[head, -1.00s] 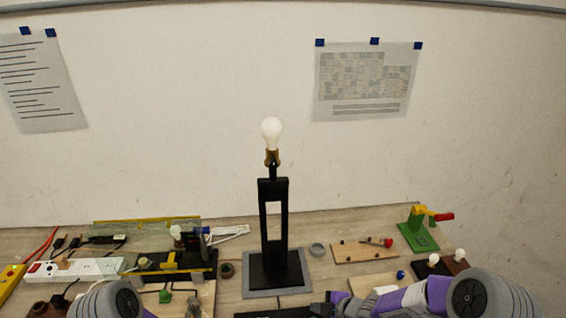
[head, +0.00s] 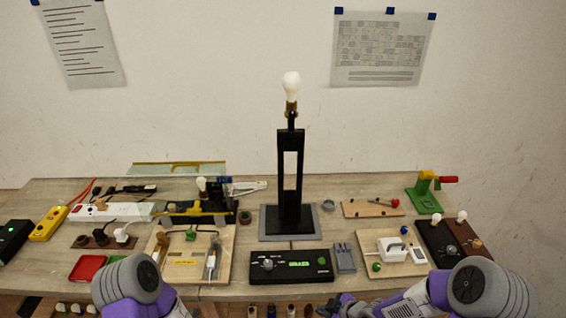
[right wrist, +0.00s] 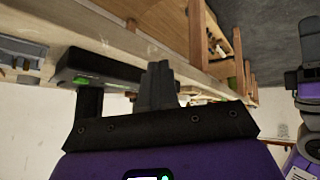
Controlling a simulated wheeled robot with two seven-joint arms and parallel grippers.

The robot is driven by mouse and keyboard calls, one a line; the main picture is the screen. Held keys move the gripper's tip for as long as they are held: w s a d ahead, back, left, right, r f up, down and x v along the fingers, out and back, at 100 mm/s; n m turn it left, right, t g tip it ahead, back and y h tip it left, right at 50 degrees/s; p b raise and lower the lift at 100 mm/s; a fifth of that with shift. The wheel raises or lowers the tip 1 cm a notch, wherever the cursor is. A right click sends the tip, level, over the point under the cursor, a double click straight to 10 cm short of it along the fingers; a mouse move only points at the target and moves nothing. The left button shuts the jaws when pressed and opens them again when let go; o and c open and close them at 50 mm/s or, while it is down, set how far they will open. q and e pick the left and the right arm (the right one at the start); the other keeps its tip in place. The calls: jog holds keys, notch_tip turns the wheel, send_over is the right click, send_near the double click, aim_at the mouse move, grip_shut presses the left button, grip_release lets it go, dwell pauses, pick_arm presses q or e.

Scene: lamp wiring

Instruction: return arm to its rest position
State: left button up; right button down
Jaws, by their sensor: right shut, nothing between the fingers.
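My right arm (head: 478,288) comes in from the lower right of the head view. Its gripper (head: 328,308) is low at the bottom edge, in front of the table's front edge and partly cut off. In the right wrist view the right gripper's dark fingers (right wrist: 157,85) are together with nothing between them. My left arm (head: 130,280) shows at the lower left of the head view; its gripper is out of frame. The black lamp (head: 290,170) stands upright on a grey mat (head: 267,236), with a white bulb (head: 291,83) at its top, clear of both arms.
The table (head: 330,187) is crowded. A black device with a green display (head: 290,266) lies near the front edge. Wooden boards (head: 372,207) and a green crank stand (head: 425,197) are at the right. A power strip (head: 105,211) and red tray (head: 87,267) are at the left.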

jog(key=s+a+f+m+g+h+b, duration=0.1)
jog(key=s+f+m+g+b, duration=0.4)
jog(key=s+f+m, duration=1)
notch_tip(320, 180, down, 3)
jog(key=shift+s+a+f+h+b, duration=0.2)
jog(key=shift+s+a+h+b, duration=0.2)
jog(key=shift+s+a+b, duration=0.6)
